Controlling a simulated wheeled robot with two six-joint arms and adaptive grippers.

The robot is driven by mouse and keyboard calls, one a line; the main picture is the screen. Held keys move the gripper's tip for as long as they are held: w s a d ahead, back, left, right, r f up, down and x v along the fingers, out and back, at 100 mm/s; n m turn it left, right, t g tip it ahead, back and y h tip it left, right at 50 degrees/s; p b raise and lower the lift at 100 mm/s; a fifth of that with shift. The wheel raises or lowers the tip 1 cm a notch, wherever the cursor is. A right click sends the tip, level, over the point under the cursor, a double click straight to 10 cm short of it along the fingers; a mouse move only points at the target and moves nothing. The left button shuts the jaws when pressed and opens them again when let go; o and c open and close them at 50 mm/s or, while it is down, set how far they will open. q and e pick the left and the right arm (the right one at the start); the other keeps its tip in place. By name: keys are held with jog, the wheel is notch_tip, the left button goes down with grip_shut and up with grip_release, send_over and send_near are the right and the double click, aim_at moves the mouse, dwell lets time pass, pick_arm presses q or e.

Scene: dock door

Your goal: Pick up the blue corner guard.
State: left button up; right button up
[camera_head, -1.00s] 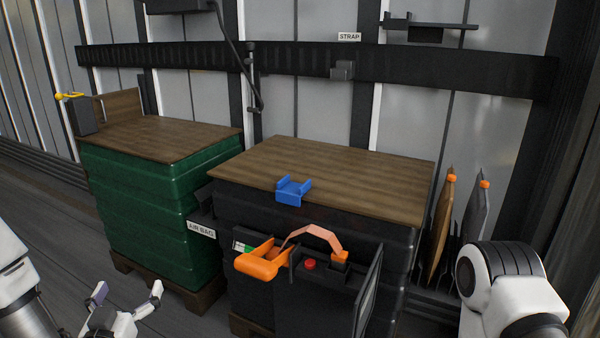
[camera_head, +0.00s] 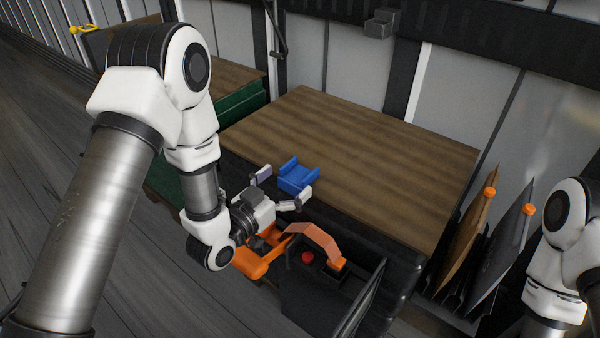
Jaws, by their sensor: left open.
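The blue corner guard (camera_head: 297,177) sits at the front edge of the wooden top of the dark stack. It is a small blue channel shape with raised sides. My left gripper (camera_head: 284,188) is just in front of it, open and pointing at it. One finger is at the guard's left and the other is near its front right. I cannot tell whether either finger touches it. My right gripper is out of the picture; only part of my right arm shows at the right edge.
The wooden top (camera_head: 370,150) is otherwise bare. An orange handle (camera_head: 255,262) and a dark box with a red button (camera_head: 307,257) are just below my left gripper. Brown and grey boards with orange tips (camera_head: 490,192) stand at the right. A green stack (camera_head: 240,105) is partly behind my left arm.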

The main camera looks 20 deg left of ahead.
aim_at(298, 175)
pick_arm(q)
jog(key=x, duration=0.4)
jog(key=shift+w+a+f, duration=0.1)
jog(key=shift+w+f, duration=0.25)
jog(key=shift+w, duration=0.1)
jog(key=c, duration=1.2)
jog(key=shift+r, duration=0.1)
